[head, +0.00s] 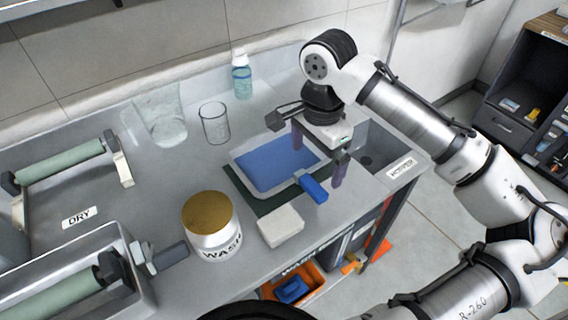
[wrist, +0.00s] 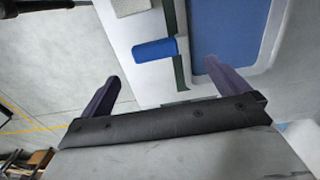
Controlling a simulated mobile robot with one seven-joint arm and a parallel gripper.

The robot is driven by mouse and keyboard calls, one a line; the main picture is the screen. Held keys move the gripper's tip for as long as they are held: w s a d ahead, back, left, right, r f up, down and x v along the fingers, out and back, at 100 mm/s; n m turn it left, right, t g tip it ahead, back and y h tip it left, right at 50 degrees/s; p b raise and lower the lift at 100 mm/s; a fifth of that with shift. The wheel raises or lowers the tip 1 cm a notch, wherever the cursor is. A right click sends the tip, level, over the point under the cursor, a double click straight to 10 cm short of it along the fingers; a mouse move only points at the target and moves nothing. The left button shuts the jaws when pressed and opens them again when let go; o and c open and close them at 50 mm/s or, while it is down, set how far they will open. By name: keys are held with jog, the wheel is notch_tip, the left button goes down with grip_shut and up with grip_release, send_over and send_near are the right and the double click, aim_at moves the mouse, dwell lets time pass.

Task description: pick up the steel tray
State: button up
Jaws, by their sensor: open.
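A pale grey tray with a blue inside (head: 237,160) lies on a dark green mat (head: 262,202) on the steel counter. It fits the steel tray best, though I cannot confirm its material. A blue grip (head: 313,188) sits at its front right corner; it shows in the wrist view (wrist: 155,49) beside the tray's pale rim (wrist: 184,40). My gripper (head: 317,166) is open and empty, above the tray's right end. In the wrist view its dark purple fingers (wrist: 160,72) are wide apart, with the blue grip between and beyond them.
A white block (head: 281,227) and a gold-lidded WASH jar (head: 212,240) stand in front and left. A glass (head: 214,124) and a bottle (head: 241,78) stand behind. Green rollers (head: 62,162) are at left. The counter's right edge and a sink (head: 372,150) are close to my gripper.

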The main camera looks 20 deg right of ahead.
aim_at(311, 182)
notch_tip(311, 182, down, 3)
jog(key=shift+a+f+p, duration=0.15)
jog(key=shift+f+p, duration=0.2)
jog(key=shift+f, duration=1)
jog(key=shift+a+f+p, duration=0.15)
jog(key=shift+f+p, duration=0.15)
jog(key=shift+f, duration=1)
jog(key=c, duration=0.8)
jog(key=shift+r, duration=0.1)
